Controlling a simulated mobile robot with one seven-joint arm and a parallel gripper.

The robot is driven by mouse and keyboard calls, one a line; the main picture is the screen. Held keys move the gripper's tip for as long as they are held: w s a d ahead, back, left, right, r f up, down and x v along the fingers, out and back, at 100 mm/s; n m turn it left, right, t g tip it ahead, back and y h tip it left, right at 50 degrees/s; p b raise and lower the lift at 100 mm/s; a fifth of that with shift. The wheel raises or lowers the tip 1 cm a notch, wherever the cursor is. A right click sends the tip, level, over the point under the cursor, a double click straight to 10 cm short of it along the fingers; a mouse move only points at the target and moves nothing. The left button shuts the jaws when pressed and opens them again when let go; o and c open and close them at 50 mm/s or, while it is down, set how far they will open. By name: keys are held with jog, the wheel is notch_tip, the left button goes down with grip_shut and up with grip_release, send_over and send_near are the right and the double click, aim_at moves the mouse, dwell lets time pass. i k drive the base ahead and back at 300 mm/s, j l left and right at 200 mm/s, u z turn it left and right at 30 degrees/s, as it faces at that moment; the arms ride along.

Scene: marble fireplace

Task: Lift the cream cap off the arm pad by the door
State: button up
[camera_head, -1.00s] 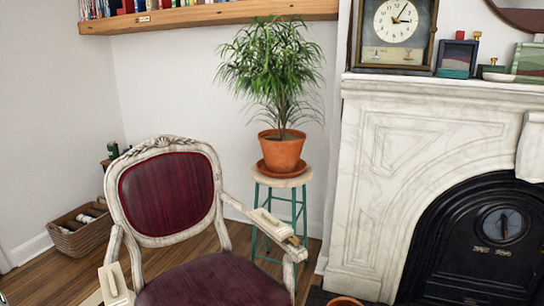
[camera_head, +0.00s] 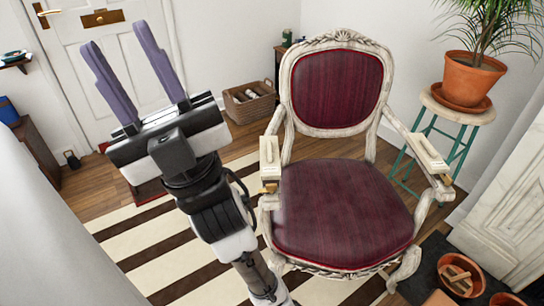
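The armchair has a carved whitewashed frame (camera_head: 378,127) and dark red upholstery. On its left arm, the one nearer the door (camera_head: 85,22), a cream cap (camera_head: 269,157) with a raised bar on top sits over the arm pad, which I cannot make out separately. A similar cream piece (camera_head: 430,154) lies on the right arm, by the plant. My gripper (camera_head: 116,37) is left of the chair and points up toward the door. Its two purple-grey fingers are wide apart with nothing between them. It is well apart from the cap.
A striped rug (camera_head: 150,245) lies under the chair. A wicker basket (camera_head: 250,102) stands behind it by the wall. A potted plant (camera_head: 472,80) is on a teal-legged stool (camera_head: 458,112) at right. Terracotta pots (camera_head: 460,275) sit at lower right. A wooden cabinet (camera_head: 38,155) stands at left.

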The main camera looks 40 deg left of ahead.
aim_at(270, 172)
jog(key=i+j+u, duration=0.2)
jog(key=j, duration=0.25)
jog(key=i+j+u, duration=0.2)
jog(key=j, duration=0.2)
jog(key=i+j+u, duration=0.15)
jog(key=j, duration=0.25)
jog(key=i, duration=0.1)
